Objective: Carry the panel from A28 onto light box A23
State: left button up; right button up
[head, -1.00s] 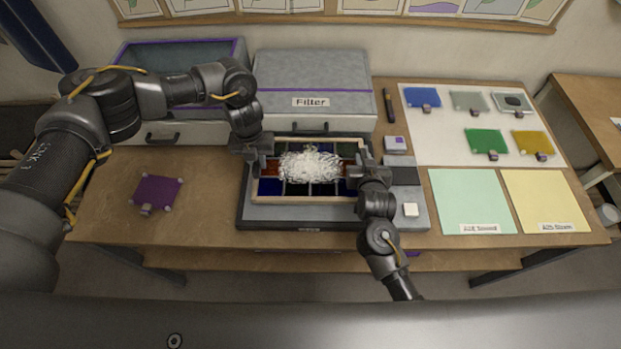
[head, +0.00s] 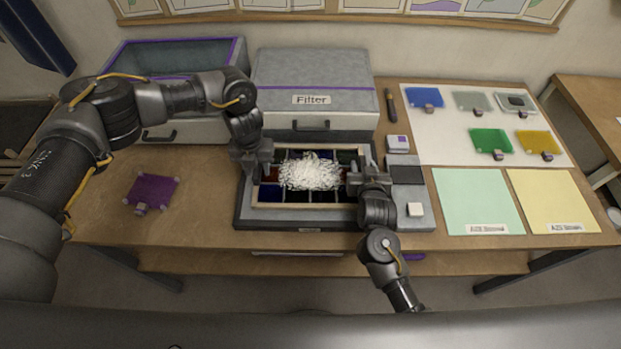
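The panel (head: 266,205) is a wood-framed rectangle of dark red, green and blue glass panes with a tangled white mass over its middle. It lies flat over the grey light box (head: 245,216) in the middle of the table; I cannot tell whether it touches it. My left gripper (head: 262,163) is at the panel's left side edge. My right gripper (head: 355,176) is at its right side edge. The fingertips are small and dark against the frame, so their grip is unclear. The label A23 is not readable on the box.
A grey Filter box (head: 313,75) and an open purple-rimmed bin (head: 172,58) stand behind. Green (head: 477,200) and yellow (head: 556,198) mats lie right. Several small coloured plates lie on a white sheet (head: 450,144). A purple plate (head: 152,190) lies left on otherwise bare table.

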pick_arm(q)
jog(key=shift+w, duration=0.1)
pick_arm(e)
jog(key=shift+w, duration=0.1)
pick_arm(q)
jog(key=shift+r, duration=0.4)
notch_tip(320, 180, up, 11)
pick_arm(e)
jog(key=v, duration=1.2)
jog(key=shift+r, duration=0.1)
